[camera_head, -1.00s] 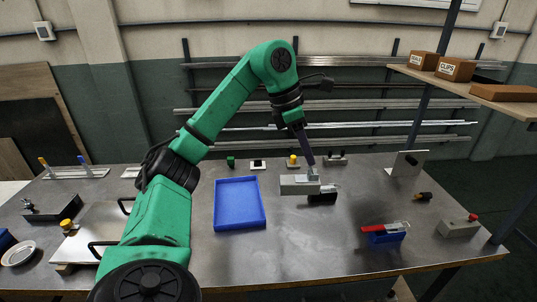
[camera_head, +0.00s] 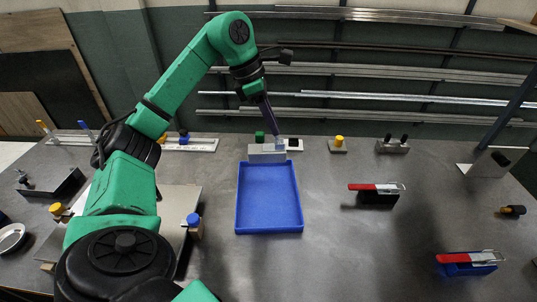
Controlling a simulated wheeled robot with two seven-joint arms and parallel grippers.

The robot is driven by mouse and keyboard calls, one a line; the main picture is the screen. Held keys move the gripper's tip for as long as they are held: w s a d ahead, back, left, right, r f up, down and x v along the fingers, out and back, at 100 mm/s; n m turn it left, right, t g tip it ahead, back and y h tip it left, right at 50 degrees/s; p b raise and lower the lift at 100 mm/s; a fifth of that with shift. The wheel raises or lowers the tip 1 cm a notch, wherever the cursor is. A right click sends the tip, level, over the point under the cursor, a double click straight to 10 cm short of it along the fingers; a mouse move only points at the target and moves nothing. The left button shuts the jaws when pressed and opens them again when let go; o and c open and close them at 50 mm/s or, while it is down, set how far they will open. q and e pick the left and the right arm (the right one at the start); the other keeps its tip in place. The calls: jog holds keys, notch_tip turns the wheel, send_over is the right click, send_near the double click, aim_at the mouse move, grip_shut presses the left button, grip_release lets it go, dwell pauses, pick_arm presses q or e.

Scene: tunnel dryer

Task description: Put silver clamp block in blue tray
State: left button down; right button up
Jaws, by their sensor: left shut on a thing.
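The silver clamp block (camera_head: 267,154) is a pale grey oblong block. My left gripper (camera_head: 279,143) is shut on it from above, at its right part. The block appears at the far rim of the blue tray (camera_head: 239,205); I cannot tell whether it touches the rim or hangs above it. The tray is a shallow, empty rectangle in the middle of the table. My right gripper is not in view.
A red-handled clamp on a black base (camera_head: 376,194) stands right of the tray, and another on a blue base (camera_head: 467,267) at the lower right. A yellow-topped button block (camera_head: 338,145) is behind. The metal table (camera_head: 335,255) is clear just right of the tray.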

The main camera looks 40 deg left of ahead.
aim_at(269, 146)
pick_arm(q)
notch_tip(269, 146, down, 9)
jog(key=shift+w+a+f+b, duration=0.1)
jog(key=shift+f+b, duration=0.05)
jog(key=shift+b, duration=0.4)
jog(key=shift+a+f, duration=0.15)
jog(key=shift+f, duration=0.1)
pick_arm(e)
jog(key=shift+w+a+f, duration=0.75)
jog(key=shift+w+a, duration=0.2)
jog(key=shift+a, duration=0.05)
pick_arm(q)
jog(key=shift+f, duration=0.15)
jog(key=c, duration=0.8)
grip_release()
jog(key=shift+o, duration=0.2)
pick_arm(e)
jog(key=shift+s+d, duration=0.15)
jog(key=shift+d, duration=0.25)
pick_arm(q)
jog(key=shift+r, duration=0.4)
jog(key=p+v, duration=0.1)
jog(key=v, duration=1)
jog(key=shift+a+r, duration=0.1)
jog(key=shift+r, duration=0.15)
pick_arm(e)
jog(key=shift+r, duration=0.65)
